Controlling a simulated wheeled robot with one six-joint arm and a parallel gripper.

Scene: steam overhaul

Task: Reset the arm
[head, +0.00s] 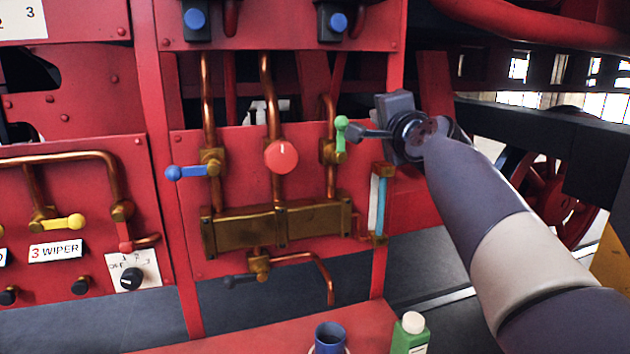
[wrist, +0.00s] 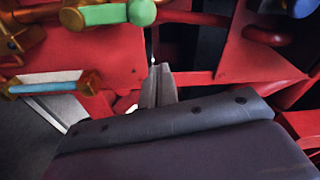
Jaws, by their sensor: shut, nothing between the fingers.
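My gripper (head: 358,132) is at the right of the red valve panel, its tips just right of the green-handled valve lever (head: 341,136). In the wrist view my gripper (wrist: 157,72) has its two grey fingers together, with nothing between them. The green knob (wrist: 141,12) shows at the top of that view, apart from the fingertips there. In the head view I cannot tell whether the tips touch the green lever. My arm reaches in from the lower right.
The panel carries a blue lever (head: 187,172), a red round knob (head: 281,157) and a brass manifold (head: 272,226). A gauge glass (head: 377,205) stands below my gripper. A blue cup (head: 329,338) and green bottle (head: 410,335) stand at the front.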

